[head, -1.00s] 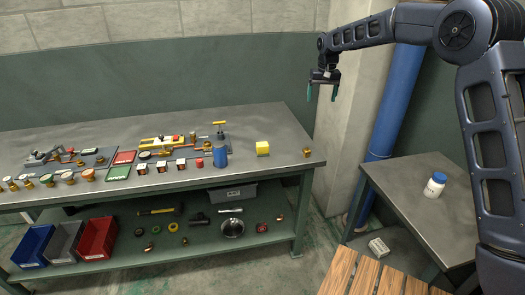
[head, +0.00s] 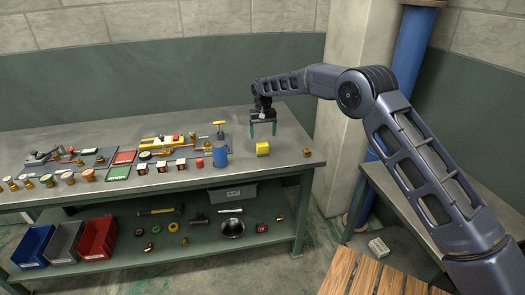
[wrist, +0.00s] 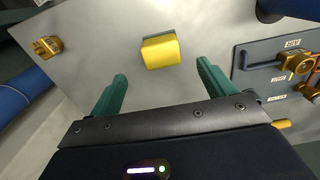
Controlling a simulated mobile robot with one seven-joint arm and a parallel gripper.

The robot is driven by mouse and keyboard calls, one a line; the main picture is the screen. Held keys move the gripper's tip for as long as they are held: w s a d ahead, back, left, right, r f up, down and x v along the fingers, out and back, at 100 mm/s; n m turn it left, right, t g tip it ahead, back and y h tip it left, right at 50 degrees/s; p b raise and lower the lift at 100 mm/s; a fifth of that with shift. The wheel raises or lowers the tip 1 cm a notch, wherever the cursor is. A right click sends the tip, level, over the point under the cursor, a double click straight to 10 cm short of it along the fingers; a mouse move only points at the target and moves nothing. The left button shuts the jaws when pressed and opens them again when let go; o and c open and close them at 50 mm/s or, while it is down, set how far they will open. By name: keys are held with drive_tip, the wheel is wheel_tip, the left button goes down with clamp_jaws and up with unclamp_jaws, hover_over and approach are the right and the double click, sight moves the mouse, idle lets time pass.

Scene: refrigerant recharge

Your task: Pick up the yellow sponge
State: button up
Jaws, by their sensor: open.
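The yellow sponge (head: 262,148) is a small block lying on the grey workbench top (head: 275,175), near its right end. In the wrist view the sponge (wrist: 160,51) is at the upper middle, beyond the fingertips and roughly between their lines. My gripper (head: 263,130) has two green fingers pointing down, above the bench and just above or behind the sponge in the head view. In the wrist view my gripper (wrist: 160,83) is open with nothing between its fingers. The sponge is fully visible there and appears apart from the fingers.
A blue cylinder (head: 220,154) stands left of the sponge. A small brass fitting (head: 307,153) lies to its right, near the bench corner. A grey panel with valves (wrist: 285,70) is at the right of the wrist view. A blue pipe (head: 405,75) stands behind my arm.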

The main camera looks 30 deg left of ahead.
sight(263, 144)
drive_tip(key=shift+s+f, duration=0.15)
drive_tip(key=shift+f, duration=4.25)
drive_tip(key=c, duration=1.1)
drive_tip(key=shift+r, duration=0.15)
